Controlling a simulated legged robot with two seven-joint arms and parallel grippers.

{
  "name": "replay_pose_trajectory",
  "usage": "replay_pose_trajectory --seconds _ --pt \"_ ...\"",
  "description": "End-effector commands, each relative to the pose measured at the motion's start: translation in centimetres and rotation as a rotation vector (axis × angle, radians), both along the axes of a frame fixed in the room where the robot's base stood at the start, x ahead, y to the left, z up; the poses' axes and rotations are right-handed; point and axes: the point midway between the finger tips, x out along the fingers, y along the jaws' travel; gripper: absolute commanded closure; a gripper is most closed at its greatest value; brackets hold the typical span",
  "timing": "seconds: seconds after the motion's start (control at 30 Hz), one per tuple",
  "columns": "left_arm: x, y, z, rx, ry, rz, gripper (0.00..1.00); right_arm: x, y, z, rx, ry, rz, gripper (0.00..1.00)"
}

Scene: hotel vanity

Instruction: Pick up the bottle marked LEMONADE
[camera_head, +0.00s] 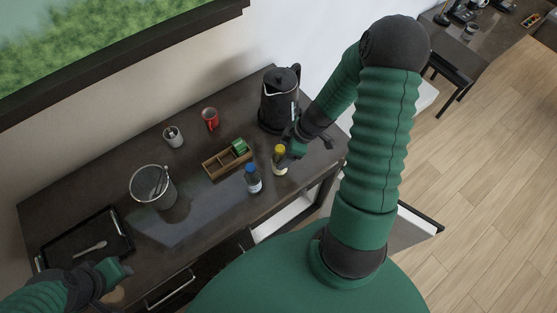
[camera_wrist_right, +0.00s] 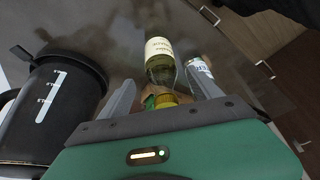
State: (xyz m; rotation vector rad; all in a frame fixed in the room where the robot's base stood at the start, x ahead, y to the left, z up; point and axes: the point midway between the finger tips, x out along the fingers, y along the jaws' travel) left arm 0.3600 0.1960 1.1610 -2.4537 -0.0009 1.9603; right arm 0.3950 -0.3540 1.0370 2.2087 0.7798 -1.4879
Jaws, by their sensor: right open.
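A yellow-capped bottle (camera_head: 279,160) with pale contents stands near the front edge of the dark vanity. In the right wrist view it is a yellow-green bottle (camera_wrist_right: 160,68) with a cream label, too small to read surely. My right gripper (camera_head: 288,153) is open right beside its top; in its wrist view the bottle lies between the two fingers, with no clear contact. A blue-capped bottle (camera_head: 252,179) stands to its left, and its label (camera_wrist_right: 199,67) shows by the right finger. My left gripper (camera_head: 122,270) is low at the left; its jaw opening is unclear.
A black kettle (camera_head: 279,98) stands close behind my right gripper and shows in the wrist view (camera_wrist_right: 52,105). A wooden divided box (camera_head: 226,161), red mug (camera_head: 210,119), metal cup (camera_head: 173,136), bucket (camera_head: 152,187) and black tray (camera_head: 72,250) stand further left.

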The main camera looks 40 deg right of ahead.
Motion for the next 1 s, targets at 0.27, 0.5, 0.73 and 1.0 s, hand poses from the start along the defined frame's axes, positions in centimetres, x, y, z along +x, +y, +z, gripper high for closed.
replay_pose_trajectory --seconds 0.27,0.5,0.73,1.0 --pt "0.0 0.0 1.7 0.0 -0.001 0.0 0.64 1.1 1.0 -3.6 0.004 0.0 -0.002 0.26" --pt "0.0 0.0 1.6 0.0 0.0 0.0 0.64 1.5 1.1 -4.3 -0.002 0.0 0.001 0.26" --pt "0.0 0.0 1.6 0.0 -0.001 0.0 0.64 1.5 1.1 -4.2 -0.001 0.0 0.0 0.51" --pt "0.0 0.0 1.6 0.0 -0.001 0.0 0.64 1.4 1.0 -4.2 -0.001 -0.001 0.0 0.87"
